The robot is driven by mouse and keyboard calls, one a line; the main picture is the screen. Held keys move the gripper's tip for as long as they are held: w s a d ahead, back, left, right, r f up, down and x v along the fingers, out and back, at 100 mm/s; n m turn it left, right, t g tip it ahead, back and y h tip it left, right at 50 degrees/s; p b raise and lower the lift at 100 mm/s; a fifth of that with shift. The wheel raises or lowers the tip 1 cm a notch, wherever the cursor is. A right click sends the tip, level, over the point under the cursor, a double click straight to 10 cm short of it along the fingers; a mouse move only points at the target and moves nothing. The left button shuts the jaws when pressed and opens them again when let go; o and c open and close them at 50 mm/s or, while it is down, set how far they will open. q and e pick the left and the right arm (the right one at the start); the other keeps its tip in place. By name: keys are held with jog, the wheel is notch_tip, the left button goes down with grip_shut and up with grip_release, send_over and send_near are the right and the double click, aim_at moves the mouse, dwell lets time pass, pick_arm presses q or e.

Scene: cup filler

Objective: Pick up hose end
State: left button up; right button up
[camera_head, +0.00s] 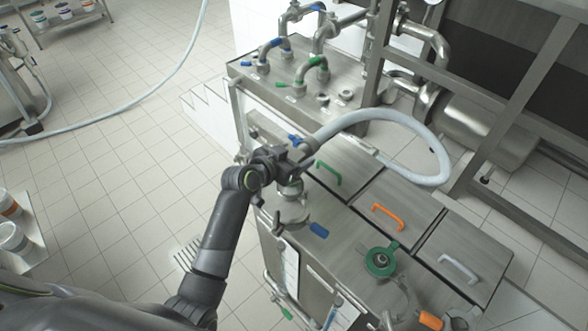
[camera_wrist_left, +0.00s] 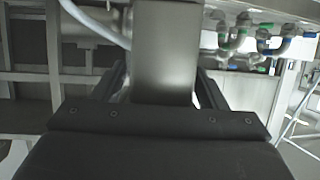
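The pale hose (camera_head: 425,140) loops up and over the steel machine, and its metal end (camera_head: 306,149) is at my left gripper (camera_head: 288,160). A blue lever (camera_head: 294,139) shows beside that end. In the left wrist view, a broad grey metal piece (camera_wrist_left: 165,50) stands between the two fingers of my left gripper (camera_wrist_left: 164,85), and part of the pale hose (camera_wrist_left: 95,25) shows at upper left. I cannot tell whether the fingers press on the metal. My right gripper is not in view.
The machine top has lids with green (camera_head: 328,173), orange (camera_head: 387,215) and white (camera_head: 459,268) handles. A green-rimmed fitting (camera_head: 381,262) is at the front. Pipes with green and blue handles stand behind. Another white hose (camera_head: 150,92) hangs at left; tiled floor is open there.

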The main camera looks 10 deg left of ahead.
pick_arm(q)
grip_shut()
